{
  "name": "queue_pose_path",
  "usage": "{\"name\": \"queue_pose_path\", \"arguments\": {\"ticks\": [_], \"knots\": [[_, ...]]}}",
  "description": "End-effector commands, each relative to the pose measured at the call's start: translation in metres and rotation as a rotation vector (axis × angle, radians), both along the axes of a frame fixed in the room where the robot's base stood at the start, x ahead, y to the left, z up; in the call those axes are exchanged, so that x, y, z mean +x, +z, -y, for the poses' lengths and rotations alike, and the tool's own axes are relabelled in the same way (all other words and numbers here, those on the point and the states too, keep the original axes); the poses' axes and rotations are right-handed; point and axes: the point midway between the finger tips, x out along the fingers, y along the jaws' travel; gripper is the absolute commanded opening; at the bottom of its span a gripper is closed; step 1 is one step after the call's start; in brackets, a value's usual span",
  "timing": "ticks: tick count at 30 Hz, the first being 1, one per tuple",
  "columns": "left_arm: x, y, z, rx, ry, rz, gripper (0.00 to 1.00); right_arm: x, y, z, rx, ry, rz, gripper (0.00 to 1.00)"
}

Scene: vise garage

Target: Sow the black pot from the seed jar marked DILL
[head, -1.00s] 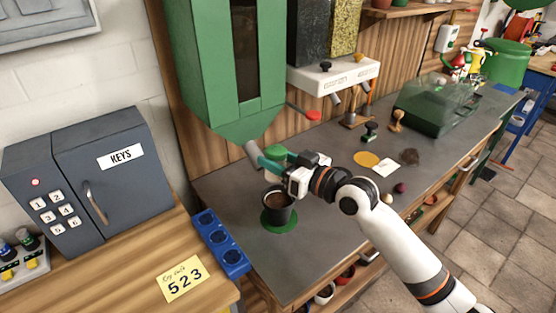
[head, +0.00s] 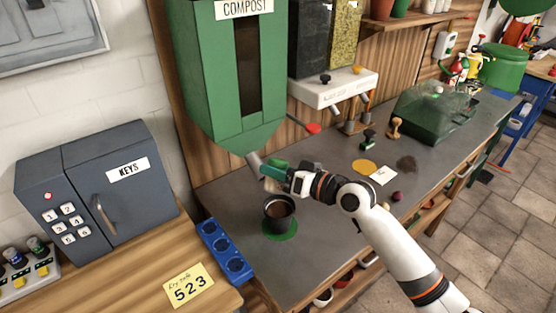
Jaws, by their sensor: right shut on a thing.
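The black pot (head: 279,221) stands upright on a round green mat (head: 294,233) on the grey bench, with brown soil inside. The green compost hopper (head: 205,85) hangs above and behind it, its grey spout (head: 254,161) pointing down toward the pot. My right gripper (head: 279,176) is shut on a green handle (head: 279,165) beside the spout, above the pot; the fingers partly hide it. My left gripper is out of view. Several whitish jars (head: 432,5) stand on the upper shelf, cut off by the frame; no DILL mark is readable.
A blue block with round sockets (head: 222,250) lies at the bench's left edge. A yellow disc (head: 364,167), white card (head: 383,176) and clear-lidded green box (head: 435,112) are to the right.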

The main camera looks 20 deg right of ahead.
Motion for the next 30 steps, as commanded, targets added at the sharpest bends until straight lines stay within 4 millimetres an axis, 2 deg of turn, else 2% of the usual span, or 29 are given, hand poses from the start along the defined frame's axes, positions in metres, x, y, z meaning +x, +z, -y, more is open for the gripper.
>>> {"name": "queue_pose_path", "arguments": {"ticks": [1, 30], "knots": [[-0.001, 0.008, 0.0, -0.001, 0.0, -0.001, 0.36, -0.001, 0.002, -0.001, 0.019, -0.001, -0.023, 0.17], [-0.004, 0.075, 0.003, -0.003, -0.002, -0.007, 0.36, -0.01, -0.023, -0.008, 0.434, -0.002, -0.516, 0.17]]}}
